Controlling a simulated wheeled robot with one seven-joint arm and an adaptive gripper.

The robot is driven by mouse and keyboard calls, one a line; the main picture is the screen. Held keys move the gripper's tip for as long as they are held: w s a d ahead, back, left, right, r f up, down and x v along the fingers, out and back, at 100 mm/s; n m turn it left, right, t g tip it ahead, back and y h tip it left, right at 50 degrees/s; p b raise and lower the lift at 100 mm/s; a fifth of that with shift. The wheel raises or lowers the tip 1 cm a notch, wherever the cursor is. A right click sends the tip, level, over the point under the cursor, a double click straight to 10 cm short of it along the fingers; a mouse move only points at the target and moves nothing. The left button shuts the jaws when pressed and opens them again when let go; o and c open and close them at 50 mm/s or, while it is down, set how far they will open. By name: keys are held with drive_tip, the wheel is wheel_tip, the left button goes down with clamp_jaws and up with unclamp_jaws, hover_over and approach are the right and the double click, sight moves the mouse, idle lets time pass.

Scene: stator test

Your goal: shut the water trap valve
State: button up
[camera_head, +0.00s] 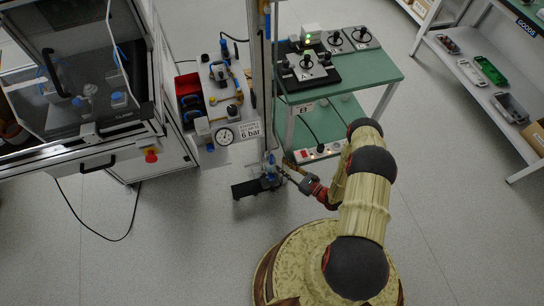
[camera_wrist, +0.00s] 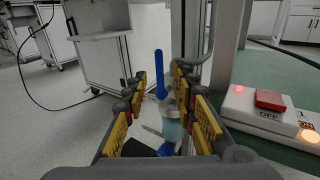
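The water trap (camera_head: 270,178) is a small clear and blue unit low on the metal post, above a dark base plate. In the wrist view it shows as a clear bluish cup (camera_wrist: 173,130), partly hidden by my fingers. A blue lever (camera_wrist: 160,72), probably the valve handle, stands nearly upright above the cup. My gripper (camera_wrist: 158,88) is open, with its yellow-padded fingers apart on both sides of the lever and cup. No contact can be made out. In the head view my gripper (camera_head: 287,174) reaches the trap from the right.
The metal post (camera_head: 262,80) rises behind the trap. A green bench (camera_head: 370,75) stands to its right. A white power strip with a red switch (camera_wrist: 270,100) lies close right of my gripper. The dark base plate (camera_head: 243,190) is at floor level. A machine cabinet (camera_head: 150,165) stands left.

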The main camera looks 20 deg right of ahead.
sight(271, 157)
drive_tip(key=shift+r+b+x, duration=0.1)
drive_tip(key=shift+b+x, duration=0.45)
drive_tip(key=shift+x, duration=1.4)
drive_tip(key=shift+r+b+x, duration=0.15)
drive_tip(key=shift+b+x, duration=0.4)
drive_tip(key=shift+x, duration=1.4)
drive_tip(key=shift+c, duration=1.1)
drive_tip(key=c, duration=0.4)
clamp_jaws()
